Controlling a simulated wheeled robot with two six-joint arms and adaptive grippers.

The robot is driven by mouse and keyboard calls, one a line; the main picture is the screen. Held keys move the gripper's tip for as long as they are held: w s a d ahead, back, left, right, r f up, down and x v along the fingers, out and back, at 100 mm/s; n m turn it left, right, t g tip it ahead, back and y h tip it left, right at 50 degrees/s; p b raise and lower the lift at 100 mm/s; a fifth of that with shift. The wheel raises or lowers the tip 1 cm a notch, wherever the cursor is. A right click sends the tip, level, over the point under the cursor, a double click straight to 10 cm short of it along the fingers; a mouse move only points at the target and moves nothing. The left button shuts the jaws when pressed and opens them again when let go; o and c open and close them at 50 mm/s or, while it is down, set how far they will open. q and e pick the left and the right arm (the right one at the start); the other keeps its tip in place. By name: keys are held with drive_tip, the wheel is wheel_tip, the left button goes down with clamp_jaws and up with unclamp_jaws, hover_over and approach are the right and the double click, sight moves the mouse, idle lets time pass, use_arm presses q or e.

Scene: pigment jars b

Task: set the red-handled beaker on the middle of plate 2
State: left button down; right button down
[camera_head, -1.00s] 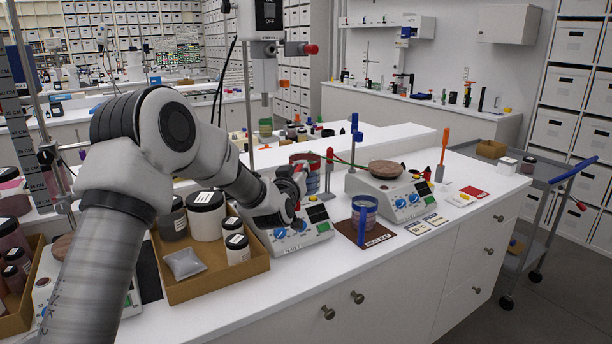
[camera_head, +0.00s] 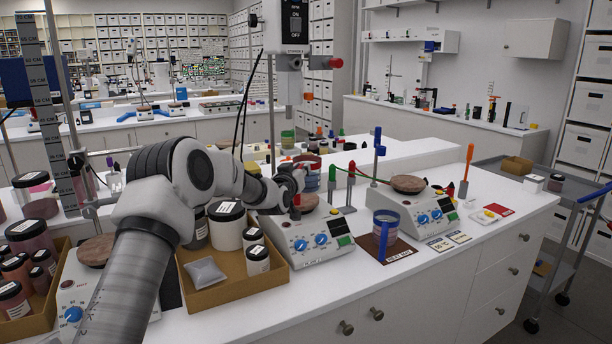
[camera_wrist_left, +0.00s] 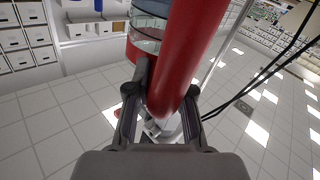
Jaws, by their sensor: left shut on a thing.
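My left gripper (camera_head: 296,180) is shut on the red handle (camera_wrist_left: 182,50) of the red-handled beaker (camera_head: 311,178). The beaker's clear wall and red band (camera_wrist_left: 148,32) show beside the handle in the left wrist view. The beaker looks upright and apart from that top. The hotplate's front label is too small to read surely. My right gripper is not in view.
A blue-handled beaker (camera_head: 385,228) stands on a brown mat (camera_head: 402,250). Another hotplate (camera_head: 412,212) is to the right; one (camera_head: 75,290) is at the left. A cardboard tray (camera_head: 235,290) with jars sits left of the middle hotplate.

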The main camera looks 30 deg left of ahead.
use_arm(q)
drive_tip(key=w+a, duration=0.2)
drive_tip(key=a, duration=0.3)
drive_tip(key=shift+w, duration=0.4)
idle(0.8)
wheel_tip(320, 180, down, 4)
drive_tip(key=b, duration=0.2)
drive_tip(key=shift+b, duration=0.4)
drive_tip(key=shift+s, duration=0.1)
drive_tip(key=shift+f+b, duration=0.4)
drive_tip(key=shift+f, duration=0.15)
idle(0.5)
